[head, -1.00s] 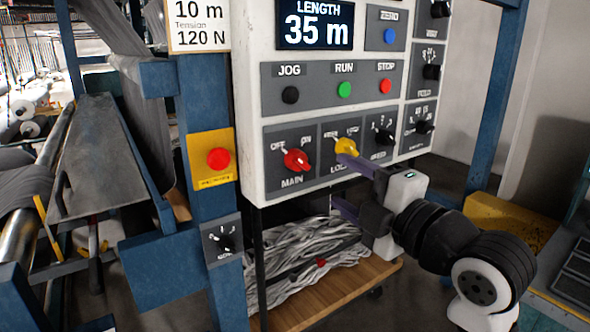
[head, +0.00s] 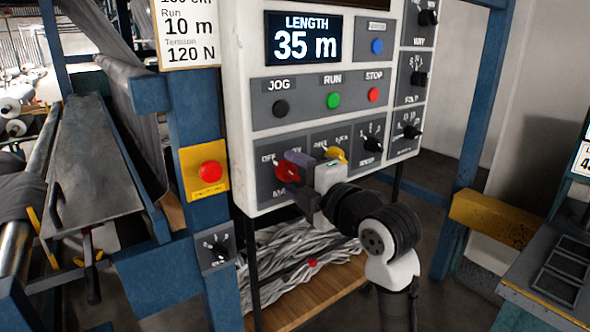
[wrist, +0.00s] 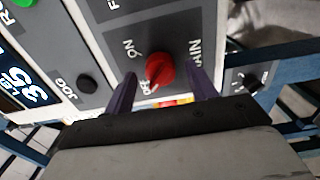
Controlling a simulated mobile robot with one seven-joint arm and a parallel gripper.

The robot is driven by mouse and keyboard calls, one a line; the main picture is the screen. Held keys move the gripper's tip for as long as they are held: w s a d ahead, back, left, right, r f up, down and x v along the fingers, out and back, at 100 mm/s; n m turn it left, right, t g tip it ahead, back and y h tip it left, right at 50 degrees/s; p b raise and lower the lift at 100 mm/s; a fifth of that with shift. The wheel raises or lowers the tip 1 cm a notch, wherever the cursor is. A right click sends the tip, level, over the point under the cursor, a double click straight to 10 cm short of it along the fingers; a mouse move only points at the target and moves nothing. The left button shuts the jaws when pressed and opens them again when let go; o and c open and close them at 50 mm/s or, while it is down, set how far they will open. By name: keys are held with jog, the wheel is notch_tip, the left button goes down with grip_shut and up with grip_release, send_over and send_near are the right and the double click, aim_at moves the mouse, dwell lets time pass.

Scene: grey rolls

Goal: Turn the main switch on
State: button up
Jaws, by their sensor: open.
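The main switch is a red knob (head: 287,171) on the lower left of the white control panel. Its white pointer aims at OFF in the head view. My gripper (head: 297,176) is at this knob, partly covering its label and the ON mark. In the wrist view the red knob (wrist: 160,70) lies between the two purple fingers of my gripper (wrist: 163,76), with a gap visible on each side. The OFF and ON marks show beside the knob there. The fingers are open and hold nothing.
A yellow knob (head: 335,154) sits just right of the main switch, close to my gripper. Black JOG (head: 281,108), green RUN (head: 334,100) and red STOP (head: 374,95) buttons are above. A red button on a yellow plate (head: 210,172) is on the blue post to the left.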

jog(key=shift+w+a, duration=0.2)
jog(key=shift+w, duration=0.05)
jog(key=c, duration=1)
